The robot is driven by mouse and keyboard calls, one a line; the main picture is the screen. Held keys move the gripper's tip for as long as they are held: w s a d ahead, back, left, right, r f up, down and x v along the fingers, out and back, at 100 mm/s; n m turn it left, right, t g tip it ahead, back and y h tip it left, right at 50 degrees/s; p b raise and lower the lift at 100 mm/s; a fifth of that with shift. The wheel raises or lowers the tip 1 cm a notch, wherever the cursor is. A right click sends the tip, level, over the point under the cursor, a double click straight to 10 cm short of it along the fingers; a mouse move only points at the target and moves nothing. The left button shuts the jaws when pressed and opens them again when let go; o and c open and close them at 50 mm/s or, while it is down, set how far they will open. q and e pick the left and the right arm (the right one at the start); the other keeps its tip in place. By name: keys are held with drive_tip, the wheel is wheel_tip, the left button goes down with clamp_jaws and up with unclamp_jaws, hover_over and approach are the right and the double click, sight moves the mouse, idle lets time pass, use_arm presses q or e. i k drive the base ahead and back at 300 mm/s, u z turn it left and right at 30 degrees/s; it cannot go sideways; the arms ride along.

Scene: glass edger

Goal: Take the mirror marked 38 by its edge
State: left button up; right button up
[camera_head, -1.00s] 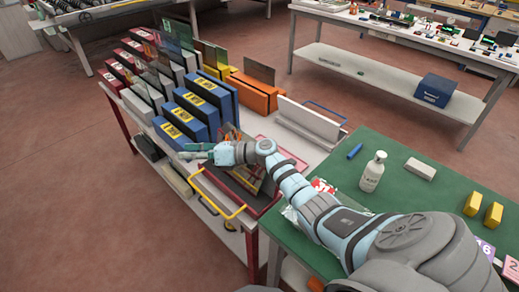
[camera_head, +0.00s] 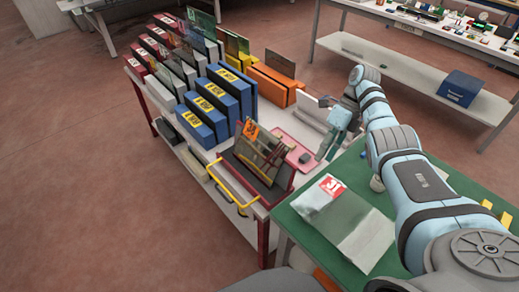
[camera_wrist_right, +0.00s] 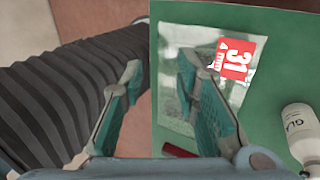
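A pane with an orange tag that seems to read 38 (camera_head: 268,150) leans in a dark red rack (camera_head: 228,158) at the front of the white cart. My right gripper (camera_head: 336,136) is to the right of this rack, apart from it. In the right wrist view the right gripper (camera_wrist_right: 163,95) is open, with nothing between its fingers. A glass sheet with a red tag 31 (camera_head: 358,230) lies on the green table; it also shows beyond the fingers in the right wrist view (camera_wrist_right: 182,90). My left gripper is out of view.
Blue boxes (camera_head: 206,112), red boxes and an orange box (camera_head: 270,86) stand in rows on the cart. A yellow handle (camera_head: 232,194) is at its front. The green table (camera_head: 300,212) adjoins on the right. A white bottle (camera_wrist_right: 302,128) stands near the gripper.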

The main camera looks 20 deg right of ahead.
sight(263, 155)
drive_tip(key=i, duration=0.95)
drive_tip(key=z, duration=0.05)
